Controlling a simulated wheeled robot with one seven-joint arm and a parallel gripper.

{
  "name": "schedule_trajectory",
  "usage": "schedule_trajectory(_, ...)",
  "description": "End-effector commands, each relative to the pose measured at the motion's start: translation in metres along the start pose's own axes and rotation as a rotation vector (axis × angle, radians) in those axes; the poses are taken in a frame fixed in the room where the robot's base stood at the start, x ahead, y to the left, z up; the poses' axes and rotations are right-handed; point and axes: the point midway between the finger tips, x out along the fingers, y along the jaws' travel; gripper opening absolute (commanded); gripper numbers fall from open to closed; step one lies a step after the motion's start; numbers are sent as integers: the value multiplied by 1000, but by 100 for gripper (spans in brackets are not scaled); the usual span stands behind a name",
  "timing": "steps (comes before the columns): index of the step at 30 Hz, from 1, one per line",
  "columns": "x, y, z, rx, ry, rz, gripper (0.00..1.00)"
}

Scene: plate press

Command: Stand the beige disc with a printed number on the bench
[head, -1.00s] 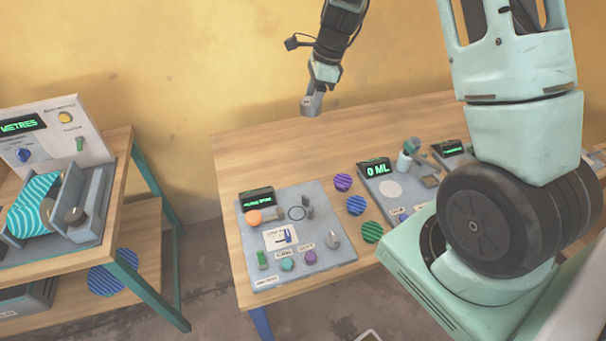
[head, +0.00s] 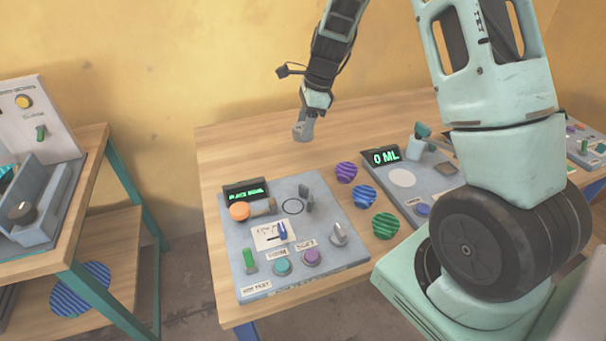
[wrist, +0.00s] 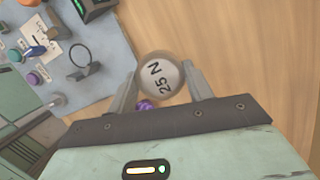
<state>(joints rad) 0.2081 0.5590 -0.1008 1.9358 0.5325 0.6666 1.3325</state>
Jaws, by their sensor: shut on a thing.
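The beige disc (wrist: 160,77) with "25 N" printed on it is between my gripper's fingers in the wrist view, and both fingers touch its sides. My gripper (head: 303,130) is shut on it, above the back part of the wooden bench (head: 225,150) in the head view. The disc is hard to make out from the gripper in the head view. In the wrist view, bare bench wood (wrist: 240,50) shows behind and to the right of the disc. The height of the disc above the bench is hard to tell.
A grey press panel (head: 270,190) with buttons, a ring and a lit display lies at the bench's left front. Striped purple (head: 346,172), blue (head: 364,196) and green (head: 386,225) discs lie right of it. A second panel (head: 440,185) shows "0 ML". The back left of the bench is clear.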

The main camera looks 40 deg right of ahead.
Motion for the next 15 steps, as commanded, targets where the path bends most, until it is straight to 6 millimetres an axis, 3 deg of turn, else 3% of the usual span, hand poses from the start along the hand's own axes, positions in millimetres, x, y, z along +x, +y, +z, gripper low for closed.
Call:
schedule_trajectory(9,50,1,-15,4,0,3,23)
schedule_trajectory(15,65,0,-18,1,0,3,23)
